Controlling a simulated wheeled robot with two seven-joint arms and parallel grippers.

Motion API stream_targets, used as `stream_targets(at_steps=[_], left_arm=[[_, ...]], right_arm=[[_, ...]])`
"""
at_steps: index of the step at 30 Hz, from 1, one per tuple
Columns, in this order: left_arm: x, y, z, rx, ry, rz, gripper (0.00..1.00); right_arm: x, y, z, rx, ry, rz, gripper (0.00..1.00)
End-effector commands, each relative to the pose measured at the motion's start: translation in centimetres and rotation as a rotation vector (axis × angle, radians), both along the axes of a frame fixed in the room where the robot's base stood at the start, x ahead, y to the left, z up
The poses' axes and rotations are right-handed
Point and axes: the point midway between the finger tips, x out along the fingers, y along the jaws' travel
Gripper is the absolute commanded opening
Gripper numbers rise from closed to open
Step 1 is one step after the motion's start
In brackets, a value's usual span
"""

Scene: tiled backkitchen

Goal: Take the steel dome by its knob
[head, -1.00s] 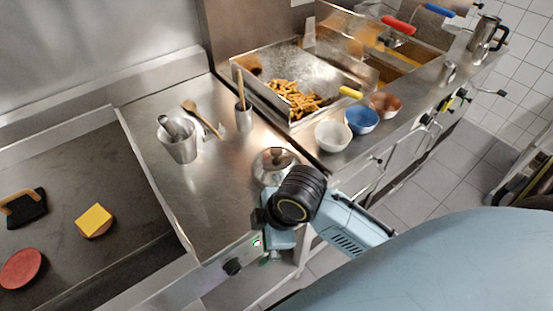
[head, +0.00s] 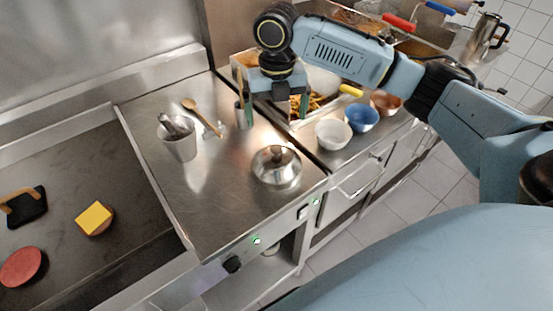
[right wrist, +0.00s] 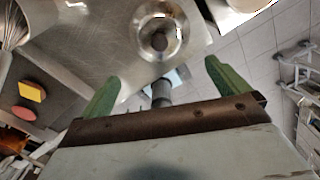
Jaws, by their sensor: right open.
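The steel dome (head: 270,177) stands on the steel counter near its front right corner, with its dark round knob (head: 282,155) on top. My right gripper (head: 275,108) is open and empty. It hangs over the back of the counter, behind the dome and apart from it, with its green fingers pointing down. In the right wrist view the dome (right wrist: 175,47) and its knob (right wrist: 157,41) lie beyond the open green fingers, with nothing between the fingertips. My left gripper is in neither view.
A steel pot (head: 180,146) with utensils and a wooden spoon (head: 203,116) are left of the dome. A white bowl (head: 333,134) and a blue bowl (head: 361,117) stand to its right. The griddle (head: 75,180) is far left.

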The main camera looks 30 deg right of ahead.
Motion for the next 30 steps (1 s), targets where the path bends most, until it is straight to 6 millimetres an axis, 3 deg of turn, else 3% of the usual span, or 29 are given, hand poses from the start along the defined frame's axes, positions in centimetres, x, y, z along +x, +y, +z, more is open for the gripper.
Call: stream_targets(at_steps=[4, 12, 20, 30], left_arm=[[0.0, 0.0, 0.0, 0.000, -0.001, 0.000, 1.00], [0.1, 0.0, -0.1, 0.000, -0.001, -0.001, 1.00], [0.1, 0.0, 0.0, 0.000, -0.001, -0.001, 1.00], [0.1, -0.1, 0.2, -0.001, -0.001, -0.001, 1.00]], right_arm=[[0.1, -0.4, -1.1, -0.001, 0.008, 0.017, 1.00], [0.1, -0.3, -6.2, -0.001, 0.006, 0.018, 1.00], [0.2, -0.3, -8.2, -0.001, 0.003, 0.017, 1.00], [0.4, -0.2, -12.7, -0.001, 0.003, 0.017, 1.00]])
